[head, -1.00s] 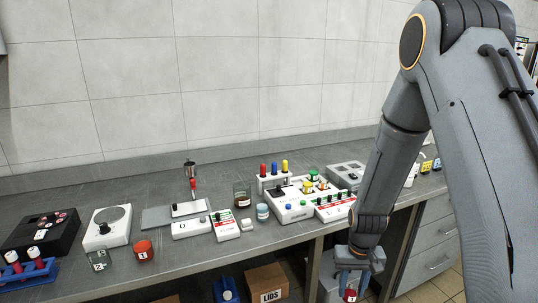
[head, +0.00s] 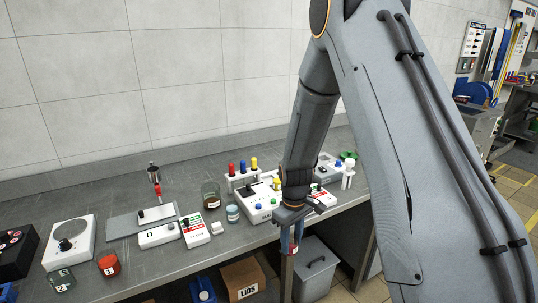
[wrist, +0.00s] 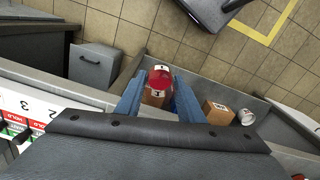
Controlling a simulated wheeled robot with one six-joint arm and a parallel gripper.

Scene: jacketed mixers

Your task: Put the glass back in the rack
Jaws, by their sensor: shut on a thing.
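My gripper (head: 291,232) points down in front of the bench edge, shut on a small red item (head: 293,248) with a white label. In the wrist view the red round top and label of this item (wrist: 159,80) show between my two blue fingers (wrist: 157,95). I cannot tell from these views whether it is glass. A blue edge (head: 8,294) shows at the lower left, mostly cut off.
The bench holds a mixer panel (head: 262,195), a brown jar (head: 211,195), a red jar (head: 109,265), a dark green jar (head: 61,280) and a round-topped device (head: 68,244). Below are a LIDS box (head: 242,277) and a grey bin (head: 315,268).

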